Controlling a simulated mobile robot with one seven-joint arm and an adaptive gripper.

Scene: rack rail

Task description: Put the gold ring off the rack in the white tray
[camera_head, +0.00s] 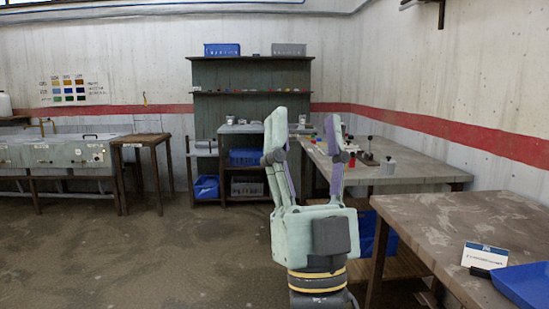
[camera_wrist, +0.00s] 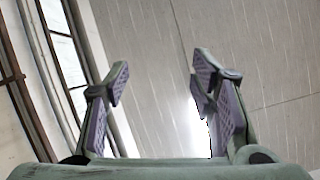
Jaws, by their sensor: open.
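My gripper (camera_head: 304,124) is raised upright in the middle of the head view, with its two fingers apart and nothing between them. In the wrist view my gripper (camera_wrist: 162,72) is open and empty against a pale panelled surface and windows. I cannot make out a gold ring or its rack in either view. Small items on the grey table behind the gripper are too small to tell apart. No white tray can be clearly identified.
A grey table (camera_head: 420,167) with small red and dark items stands behind my gripper. A brown table (camera_head: 440,215) at the right holds a blue tray (camera_head: 525,283) and a white card (camera_head: 484,257). Shelving (camera_head: 250,75) stands at the back. The left floor (camera_head: 130,255) is clear.

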